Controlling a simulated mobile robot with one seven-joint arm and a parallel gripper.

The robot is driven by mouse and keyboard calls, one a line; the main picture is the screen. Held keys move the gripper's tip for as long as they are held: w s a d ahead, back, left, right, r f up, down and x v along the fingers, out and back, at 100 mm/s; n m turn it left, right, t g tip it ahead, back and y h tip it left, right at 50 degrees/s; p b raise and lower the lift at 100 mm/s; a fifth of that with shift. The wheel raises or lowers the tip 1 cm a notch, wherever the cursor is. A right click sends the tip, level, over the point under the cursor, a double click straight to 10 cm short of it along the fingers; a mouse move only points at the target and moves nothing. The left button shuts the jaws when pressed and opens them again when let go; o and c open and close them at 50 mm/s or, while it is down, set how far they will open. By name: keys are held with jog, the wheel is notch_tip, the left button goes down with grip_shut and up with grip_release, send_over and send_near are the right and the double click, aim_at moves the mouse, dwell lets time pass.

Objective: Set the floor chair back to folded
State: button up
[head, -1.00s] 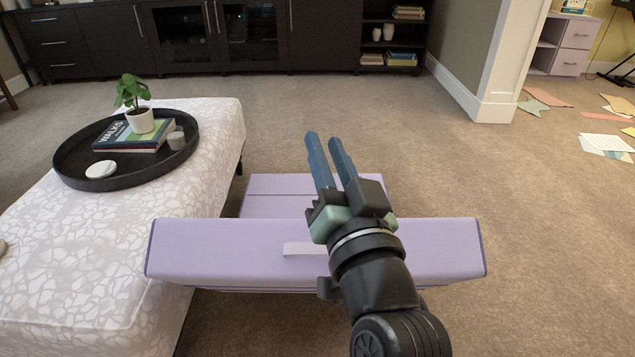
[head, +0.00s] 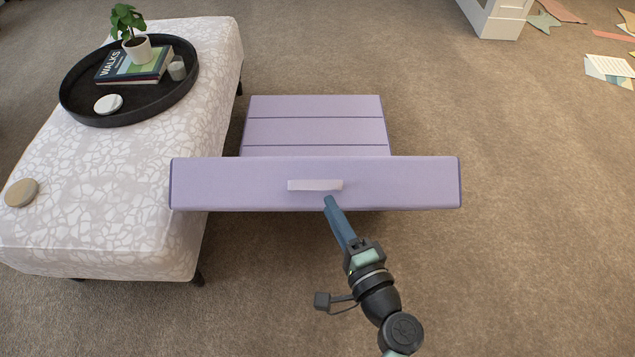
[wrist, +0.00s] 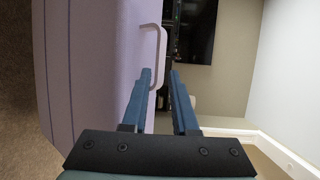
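The lilac floor chair (head: 315,132) stands unfolded on the carpet, its seat flat and its backrest (head: 230,185) raised on the near side. A pale strap handle (head: 315,185) sits on the backrest's upper edge. In the wrist view the backrest (wrist: 95,70) fills the left side, and the handle (wrist: 163,45) stands out as a loop just beyond the fingertips. My gripper (head: 328,200) is close to the handle on the near side. Whether a finger touches the backrest I cannot tell.
A patterned ottoman (head: 130,200) stands close along the chair's left side. It holds a black tray (head: 75,105) with a plant and books, and a round tan disc (head: 22,193). Papers (head: 605,68) lie at the far right. The carpet right of the chair is clear.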

aim_at(318, 183)
jog(key=b+x, duration=0.1)
jog(key=x, duration=0.6)
jog(key=shift+w, duration=0.25)
grip_shut()
dwell(1.1)
